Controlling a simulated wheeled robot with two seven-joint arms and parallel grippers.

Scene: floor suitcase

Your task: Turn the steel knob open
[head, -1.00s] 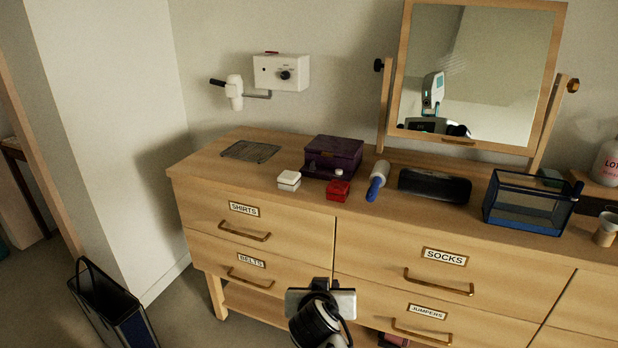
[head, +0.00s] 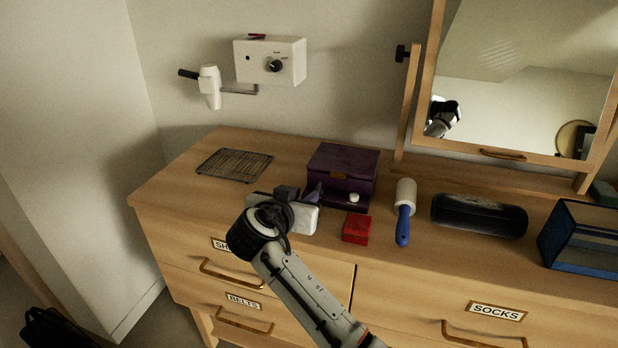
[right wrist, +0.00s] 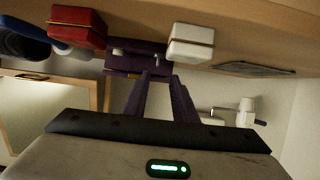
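A white wall box (head: 290,56) carries a round dark knob (head: 274,65) with a greyish face and small lettering above it. A small pale round piece (head: 354,197) shows low at the front of the purple case (head: 343,165) on the dresser. I cannot tell from the finish which of these is steel. My left gripper is out of view.
A wire rack (head: 235,165), red box (head: 356,228), lint roller (head: 404,212), black case (head: 479,215) and blue-edged glass box (head: 585,238) lie on the dresser. A white box (right wrist: 191,43) shows in the wrist view. A white hair dryer (head: 209,86) hangs beside the wall box.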

